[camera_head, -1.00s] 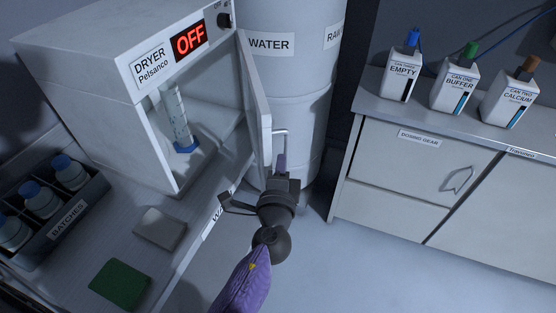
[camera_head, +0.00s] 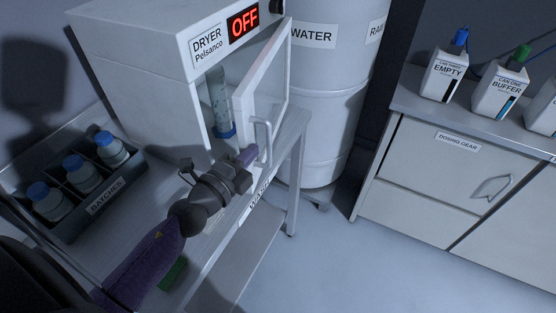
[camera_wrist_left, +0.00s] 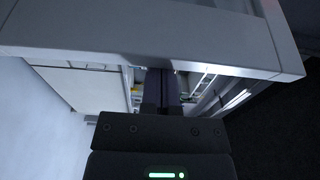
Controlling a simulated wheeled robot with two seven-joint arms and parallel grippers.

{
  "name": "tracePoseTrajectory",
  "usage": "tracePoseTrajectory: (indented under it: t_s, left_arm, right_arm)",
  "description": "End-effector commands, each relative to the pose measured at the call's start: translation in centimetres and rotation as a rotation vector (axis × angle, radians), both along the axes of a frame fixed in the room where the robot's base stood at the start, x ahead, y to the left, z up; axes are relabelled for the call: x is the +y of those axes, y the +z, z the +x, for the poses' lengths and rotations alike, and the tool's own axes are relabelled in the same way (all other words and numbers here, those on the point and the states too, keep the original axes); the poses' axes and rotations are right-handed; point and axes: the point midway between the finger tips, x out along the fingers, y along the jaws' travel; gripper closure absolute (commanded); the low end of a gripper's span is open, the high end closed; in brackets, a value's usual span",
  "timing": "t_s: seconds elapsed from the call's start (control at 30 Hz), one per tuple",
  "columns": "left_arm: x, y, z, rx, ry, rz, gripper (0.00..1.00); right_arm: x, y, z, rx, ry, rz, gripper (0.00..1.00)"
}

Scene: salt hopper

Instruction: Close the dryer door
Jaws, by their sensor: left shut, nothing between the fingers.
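The white dryer (camera_head: 140,70) stands on the bench with its red OFF display lit. Its glass-paned door (camera_head: 266,85) is hinged on the right and stands partly open. A bar handle (camera_head: 265,143) is on the door's outer face near its free edge. My left gripper (camera_head: 248,155) is shut and empty, with its purple fingertips at the door's lower part beside the handle. In the left wrist view the fingers (camera_wrist_left: 160,88) reach up to the door's pale frame (camera_wrist_left: 150,35); whether they touch it I cannot tell. My right gripper is not in view.
A graduated cylinder (camera_head: 218,100) with a blue base stands inside the dryer, visible through the gap left of the door. A batches crate (camera_head: 65,215) with blue-capped bottles is at left. A water drum (camera_head: 325,110) stands behind the door. Floor at right is clear.

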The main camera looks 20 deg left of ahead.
Motion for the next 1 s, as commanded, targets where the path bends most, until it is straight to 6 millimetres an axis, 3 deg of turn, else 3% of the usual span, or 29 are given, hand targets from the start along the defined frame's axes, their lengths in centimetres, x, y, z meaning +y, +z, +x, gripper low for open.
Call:
tracePoseTrajectory:
  t_s: [0.03, 0.2, 0.4, 0.63, 1.0]
  left_arm:
    - [1.3, -0.7, -0.2, 0.001, -0.028, 0.006, 1.0]
    - [5.1, -0.6, -0.7, 0.0, -0.128, 0.003, 1.0]
    - [8.2, -0.3, -0.8, 0.0, -0.125, 0.0, 1.0]
    - [9.7, -0.1, -0.8, -0.001, -0.122, 0.0, 1.0]
    - [10.1, 0.1, -0.7, -0.005, -0.112, 0.002, 1.0]
  right_arm:
    - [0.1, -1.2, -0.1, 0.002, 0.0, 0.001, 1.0]
    - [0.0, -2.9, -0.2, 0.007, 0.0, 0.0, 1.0]
    - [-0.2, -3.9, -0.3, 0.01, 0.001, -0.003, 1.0]
    - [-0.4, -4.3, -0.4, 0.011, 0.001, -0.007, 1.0]
    - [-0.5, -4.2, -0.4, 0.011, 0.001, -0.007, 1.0]
